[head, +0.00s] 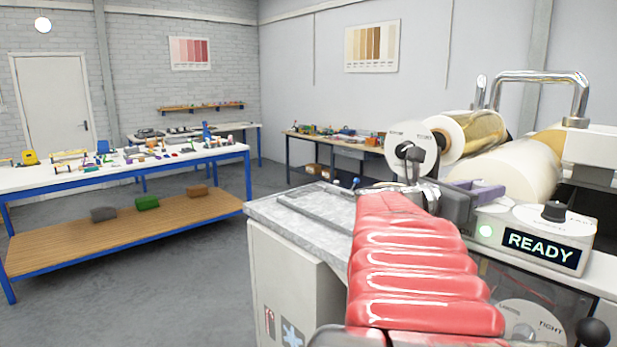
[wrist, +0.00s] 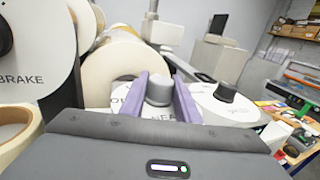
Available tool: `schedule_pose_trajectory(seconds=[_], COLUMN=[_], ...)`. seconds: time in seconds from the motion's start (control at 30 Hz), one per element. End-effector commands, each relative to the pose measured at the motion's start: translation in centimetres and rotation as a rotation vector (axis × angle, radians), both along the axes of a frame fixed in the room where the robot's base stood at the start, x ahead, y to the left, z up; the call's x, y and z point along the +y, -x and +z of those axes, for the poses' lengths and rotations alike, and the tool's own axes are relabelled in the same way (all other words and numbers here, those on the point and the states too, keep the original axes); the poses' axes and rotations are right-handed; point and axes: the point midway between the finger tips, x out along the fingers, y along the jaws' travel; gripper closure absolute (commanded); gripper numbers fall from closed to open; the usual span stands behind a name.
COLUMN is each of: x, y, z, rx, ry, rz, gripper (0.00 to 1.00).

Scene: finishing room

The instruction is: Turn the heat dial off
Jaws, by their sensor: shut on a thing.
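In the wrist view, the two purple fingers of my gripper (wrist: 158,98) are on either side of a grey dial knob (wrist: 159,90), shut on it. The knob stands over a white dial face (wrist: 122,96) whose lettering is mostly covered, so I cannot read its setting. A second dial, with a black knob (wrist: 227,92) on a white face, stands to the right, apart from the fingers. In the head view, my gripper (head: 478,192) is at the machine beside a READY display (head: 541,249). The black knob (head: 553,211) shows above that display; the gripped knob is hidden.
A white BRAKE disc (wrist: 28,60) is close on the left in the wrist view, with a large cream roll (wrist: 128,62) behind the fingers. A chrome handle (head: 540,76) rises behind the machine. Cluttered workbenches (head: 125,172) stand farther off, with open floor between.

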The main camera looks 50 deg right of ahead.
Motion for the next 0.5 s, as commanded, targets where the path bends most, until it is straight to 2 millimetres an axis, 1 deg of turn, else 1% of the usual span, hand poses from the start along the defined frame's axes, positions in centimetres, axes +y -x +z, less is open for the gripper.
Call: schedule_pose_trajectory(seconds=[0.03,0.1,0.33,0.5], x=[0.01,0.01,0.0,-0.03], y=[0.0,0.0,0.08,0.15], z=[0.0,0.0,0.03,0.13], rx=[0.0,0.0,-0.001,0.0], ry=[0.0,0.0,0.001,0.004], rz=[0.0,0.0,0.019,0.078], gripper=[0.89,0.94,0.94,0.94])
